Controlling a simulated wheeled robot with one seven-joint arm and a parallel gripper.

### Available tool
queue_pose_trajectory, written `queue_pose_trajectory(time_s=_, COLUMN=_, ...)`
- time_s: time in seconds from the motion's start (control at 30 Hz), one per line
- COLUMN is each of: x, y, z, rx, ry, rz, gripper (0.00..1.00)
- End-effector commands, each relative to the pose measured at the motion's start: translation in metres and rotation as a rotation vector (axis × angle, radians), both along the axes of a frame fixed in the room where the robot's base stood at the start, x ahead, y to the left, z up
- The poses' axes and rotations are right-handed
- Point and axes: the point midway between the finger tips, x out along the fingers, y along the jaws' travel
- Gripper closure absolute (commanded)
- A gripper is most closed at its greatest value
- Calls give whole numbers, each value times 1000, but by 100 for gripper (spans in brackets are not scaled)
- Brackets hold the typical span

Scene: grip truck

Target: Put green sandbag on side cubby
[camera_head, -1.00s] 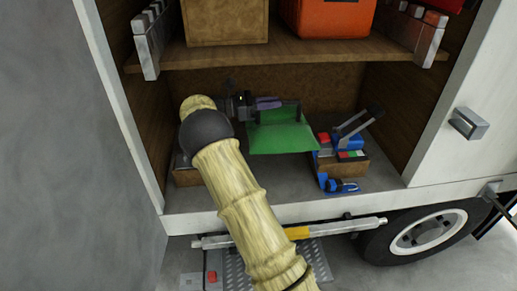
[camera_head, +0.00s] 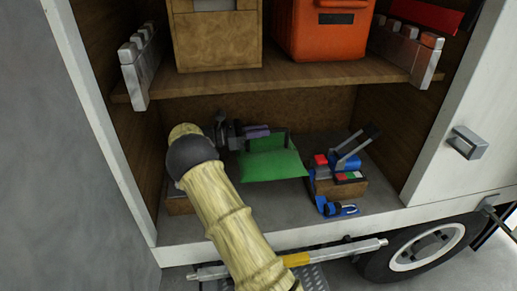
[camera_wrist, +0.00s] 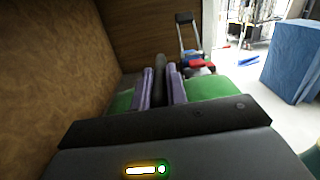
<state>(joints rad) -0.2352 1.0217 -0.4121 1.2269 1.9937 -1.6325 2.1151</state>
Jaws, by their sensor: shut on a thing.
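The green sandbag (camera_head: 270,165) is inside the lower side cubby (camera_head: 385,232) of the truck, left of its middle. My gripper (camera_head: 268,136) reaches in from the left and is shut on the bag's upper part. In the wrist view, green cloth of the sandbag (camera_wrist: 212,89) shows on both sides of the purple fingers of my gripper (camera_wrist: 160,88). The bag hangs down from the fingers; whether its lower edge touches the cubby floor I cannot tell.
A wooden box (camera_head: 350,190) with blue, red and green items stands just right of the bag. A blue clamp (camera_head: 336,209) lies before it. A shelf (camera_head: 290,75) above holds a tan box (camera_head: 217,40) and an orange case (camera_head: 325,30). Bare floor shows at the cubby's right.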

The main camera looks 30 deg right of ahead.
Motion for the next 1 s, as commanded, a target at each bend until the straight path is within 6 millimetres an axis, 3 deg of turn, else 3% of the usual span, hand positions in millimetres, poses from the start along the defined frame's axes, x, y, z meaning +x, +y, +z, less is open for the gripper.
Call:
queue_pose_trajectory(time_s=0.3, x=1, y=1, z=-37, rx=-10, ry=-1, rz=3, gripper=100)
queue_pose_trajectory(time_s=0.77, x=1, y=1, z=-46, rx=-10, ry=-3, rz=3, gripper=100)
queue_pose_trajectory(time_s=1.0, x=1, y=1, z=-70, rx=-10, ry=-2, rz=4, gripper=100)
